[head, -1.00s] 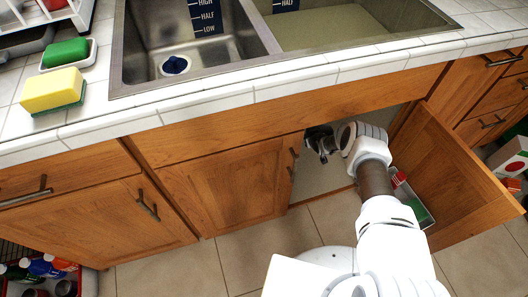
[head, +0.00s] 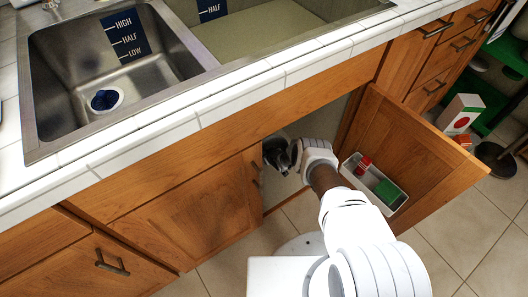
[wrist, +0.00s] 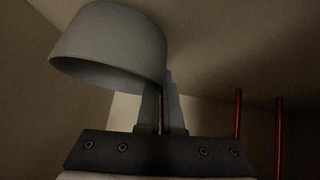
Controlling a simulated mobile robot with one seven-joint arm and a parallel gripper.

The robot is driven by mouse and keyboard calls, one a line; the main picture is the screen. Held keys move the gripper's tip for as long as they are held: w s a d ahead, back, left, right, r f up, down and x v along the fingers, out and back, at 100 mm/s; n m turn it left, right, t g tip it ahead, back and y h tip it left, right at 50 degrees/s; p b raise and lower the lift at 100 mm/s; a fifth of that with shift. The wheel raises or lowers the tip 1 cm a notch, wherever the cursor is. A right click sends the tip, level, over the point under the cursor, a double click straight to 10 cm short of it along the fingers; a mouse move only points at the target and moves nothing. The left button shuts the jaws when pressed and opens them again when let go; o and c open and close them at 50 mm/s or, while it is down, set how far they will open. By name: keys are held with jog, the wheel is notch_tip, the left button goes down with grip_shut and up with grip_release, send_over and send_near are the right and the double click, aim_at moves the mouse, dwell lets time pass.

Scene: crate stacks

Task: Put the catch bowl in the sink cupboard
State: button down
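The catch bowl (wrist: 110,42) is a plain grey bowl, tilted, at the upper left of the wrist view. My gripper (wrist: 161,95) has its fingers close together at the bowl's right edge, with the wall seemingly pinched between them. In the head view my gripper (head: 283,160) reaches into the opening of the sink cupboard (head: 330,122), below the counter. The bowl cannot be made out clearly there. The right cupboard door (head: 415,150) stands wide open; the left door (head: 190,215) is shut.
A white rack (head: 348,177) with red and green items is on the open door's inner side. Two reddish upright pipes (wrist: 238,113) stand right of my gripper. The sink (head: 75,60) is above. A box (head: 460,114) and green shelving (head: 508,55) stand beyond the door.

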jog(key=shift+f, duration=0.45)
jog(key=c, duration=1)
grip_release()
jog(key=shift+c, duration=0.2)
jog(key=shift+r, duration=0.1)
jog(key=shift+s+d+r+p, duration=0.15)
jog(key=shift+s+r+p, duration=0.3)
jog(key=shift+p, duration=0.4)
jog(key=p+v, duration=1)
jog(key=shift+s+r, duration=0.15)
jog(key=shift+r, duration=0.05)
jog(key=shift+d, duration=0.1)
